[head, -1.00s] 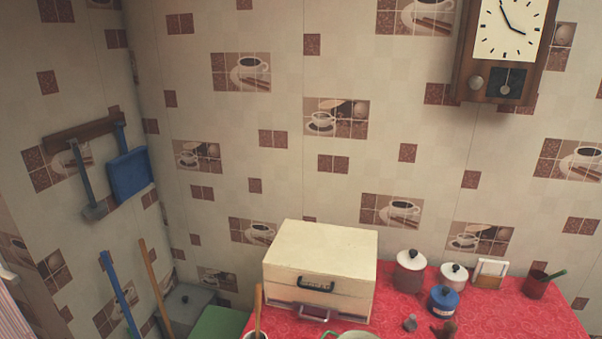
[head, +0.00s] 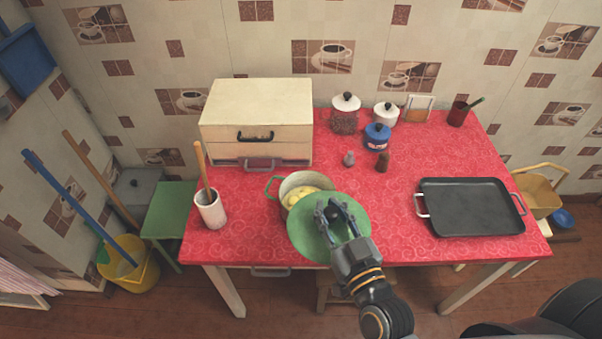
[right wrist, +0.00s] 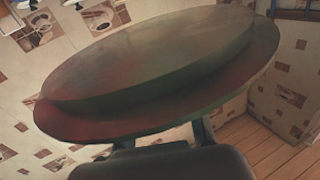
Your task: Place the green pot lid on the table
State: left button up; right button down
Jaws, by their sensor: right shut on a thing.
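The green pot lid (head: 305,236) is a round disc held by my right gripper (head: 335,211), whose fingers are closed on its dark knob. In the head view the lid overlaps the table's front edge and hides the front part of the cream pot (head: 288,184). I cannot tell how high the lid is above the table. In the right wrist view the lid (right wrist: 150,60) fills much of the picture and looks tilted. The table (head: 250,220) has a red patterned oilcloth. My left gripper is not in view.
Yellow food (head: 298,196) lies in the pot. A white utensil holder (head: 210,212) stands left, a black tray (head: 470,207) right. Bare cloth lies between lid and tray.

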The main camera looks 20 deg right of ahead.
jog(key=w+a, duration=0.1)
jog(key=w, duration=0.1)
jog(key=w+a+n+y+p, duration=0.1)
jog(key=w+a, duration=0.1)
jog(key=w+a+f+y+p, duration=0.1)
jog(key=w+a, duration=0.1)
jog(key=shift+w+f+n, duration=0.1)
jog(key=shift+w+n, duration=0.2)
jog(key=shift+n, duration=0.1)
jog(key=shift+s, duration=0.1)
jog(key=shift+d+f, duration=0.1)
jog(key=w+d+f+b, duration=0.3)
jog(key=w+f+b, duration=0.3)
jog(key=b, duration=0.2)
jog(key=w+d+f+b, duration=0.3)
jog(key=w+f+b, duration=0.3)
jog(key=b, duration=0.2)
jog(key=shift+w+f, duration=0.25)
jog(key=shift+f, duration=0.1)
jog(key=c, duration=1.1)
grip_release()
jog(key=shift+f, duration=0.1)
jog(key=shift+c, duration=0.2)
jog(key=shift+o, duration=0.7)
